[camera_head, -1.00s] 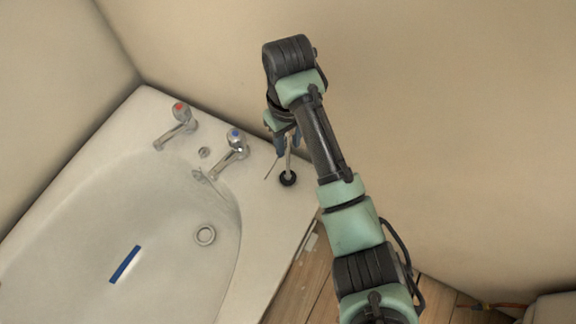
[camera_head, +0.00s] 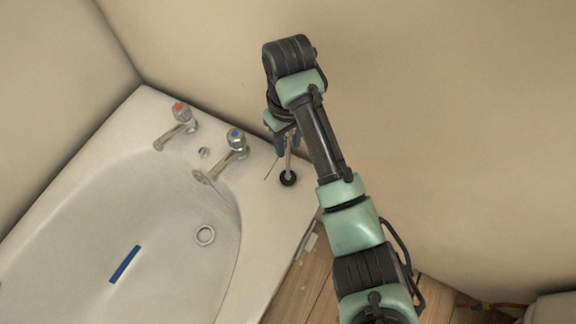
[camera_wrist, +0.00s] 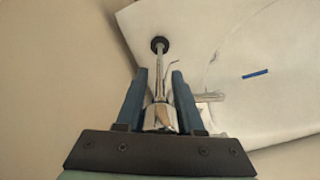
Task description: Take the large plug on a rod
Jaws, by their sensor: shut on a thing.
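The large plug on a rod (camera_head: 288,179) has a black round plug at the lower end of a thin metal rod. It is at the right corner of the white bathtub's rim, and the rod goes up between my fingers. In the wrist view the plug (camera_wrist: 159,45) lies beyond the fingertips and its rod runs back between the blue fingers. My gripper (camera_head: 287,143) is shut on the rod; it also shows in the wrist view (camera_wrist: 160,75). I cannot tell whether the plug touches the rim.
The bathtub (camera_head: 265,235) has a red-marked tap (camera_head: 178,127) and a blue-marked tap (camera_head: 233,148) left of my gripper. The wall (camera_head: 400,90) is close behind my arm.

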